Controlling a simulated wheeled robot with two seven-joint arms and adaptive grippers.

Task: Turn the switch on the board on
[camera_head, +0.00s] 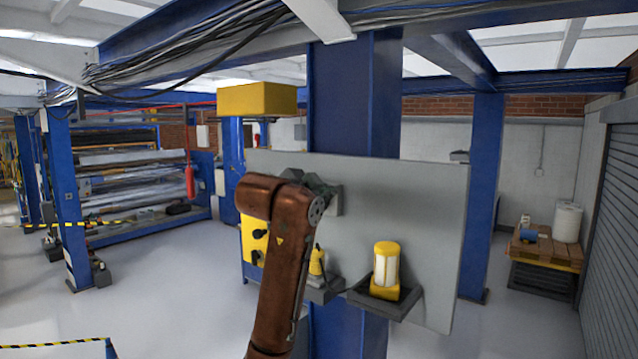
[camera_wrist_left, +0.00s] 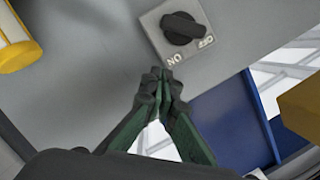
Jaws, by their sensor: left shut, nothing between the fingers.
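The grey board (camera_head: 425,215) stands upright on a blue column. The switch is a light grey box (camera_wrist_left: 203,50) with a black rotary knob (camera_wrist_left: 183,28) and printed ON and OFF marks, upside down in the left wrist view. In the head view, part of the switch box (camera_head: 335,203) shows behind my gripper; the knob is hidden there. My left gripper (camera_wrist_left: 160,80) is shut and empty, its fingertips close to the box edge near the ON mark and apart from the knob. In the head view, the gripper (camera_head: 322,184) is in front of the board. My right gripper is not in view.
A yellow-white lamp (camera_head: 386,268) sits on a grey shelf (camera_head: 398,306) at the board's lower part. A yellow panel with black knobs (camera_head: 256,240) and another yellow object (camera_head: 317,262) are beside my arm. A yellow box (camera_head: 256,99) hangs above the board's left side.

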